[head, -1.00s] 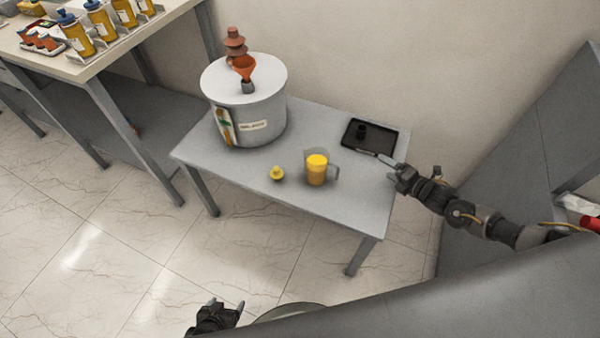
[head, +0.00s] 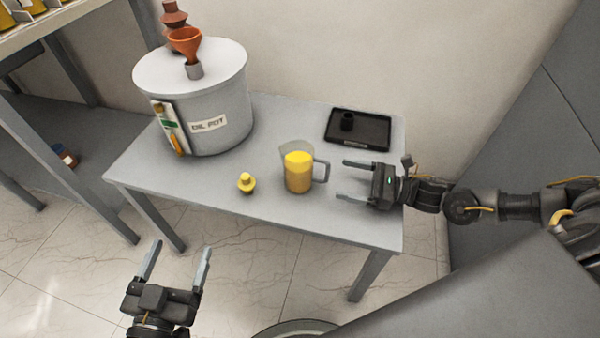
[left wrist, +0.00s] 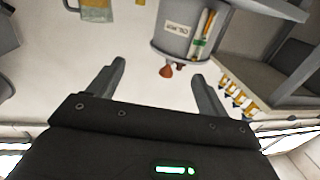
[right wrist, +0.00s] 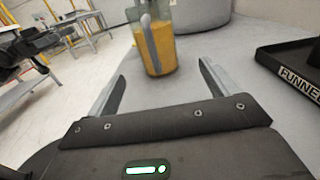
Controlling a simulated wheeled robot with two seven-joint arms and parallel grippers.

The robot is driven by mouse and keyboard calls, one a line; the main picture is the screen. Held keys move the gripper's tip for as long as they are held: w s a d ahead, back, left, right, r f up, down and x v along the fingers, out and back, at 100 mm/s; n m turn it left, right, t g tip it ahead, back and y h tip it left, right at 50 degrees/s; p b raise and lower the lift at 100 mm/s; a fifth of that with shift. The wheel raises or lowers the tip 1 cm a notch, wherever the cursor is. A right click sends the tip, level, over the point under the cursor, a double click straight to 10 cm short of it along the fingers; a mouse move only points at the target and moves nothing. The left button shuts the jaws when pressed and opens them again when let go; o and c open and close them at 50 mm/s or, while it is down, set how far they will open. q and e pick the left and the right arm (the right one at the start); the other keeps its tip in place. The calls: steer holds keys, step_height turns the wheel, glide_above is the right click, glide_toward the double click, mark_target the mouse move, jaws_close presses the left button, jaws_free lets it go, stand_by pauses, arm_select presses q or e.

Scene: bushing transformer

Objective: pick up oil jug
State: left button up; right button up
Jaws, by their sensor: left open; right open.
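The oil jug (head: 298,172) is a clear jug with yellow oil and a grey handle on its right side. It stands upright on the grey table, and also shows in the right wrist view (right wrist: 155,50). My right gripper (head: 350,179) is open and empty just right of the jug's handle, its fingers pointing at the jug. In the right wrist view the jug stands ahead of the fingertips, apart from them. My left gripper (head: 177,262) is open and empty in front of the table's left end. In the left wrist view, part of the jug (left wrist: 96,10) shows at the top edge.
A large grey oil pot (head: 215,115) with an orange funnel (head: 186,43) stands at the table's left. A small yellow cap-like piece (head: 246,183) lies left of the jug. A black tray (head: 372,129), marked "FUNNEL" in the right wrist view, lies at the back right.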

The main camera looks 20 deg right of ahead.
mark_target(309, 170)
steer(key=x, duration=0.5)
steer(key=shift+s+r+x, duration=0.1)
steer(key=shift+s+x, duration=0.05)
steer(key=shift+x, duration=1.1)
steer(key=shift+s+r+x, duration=0.1)
steer(key=shift+r+x, duration=0.05)
steer(key=shift+x, duration=1.15)
steer(key=shift+w+a, duration=0.15)
steer(key=shift+a, duration=0.25)
arm_select(q)
steer(key=shift+s+d+r+t+h, duration=0.25)
steer(key=shift+d+r+t+h, duration=0.3)
steer(key=shift+r, duration=0.3)
arm_select(e)
steer(key=c, duration=1.3)
arm_select(q)
steer(key=shift+w+a+r, duration=0.1)
arm_select(e)
steer(key=shift+c, duration=0.2)
steer(key=shift+r, duration=0.15)
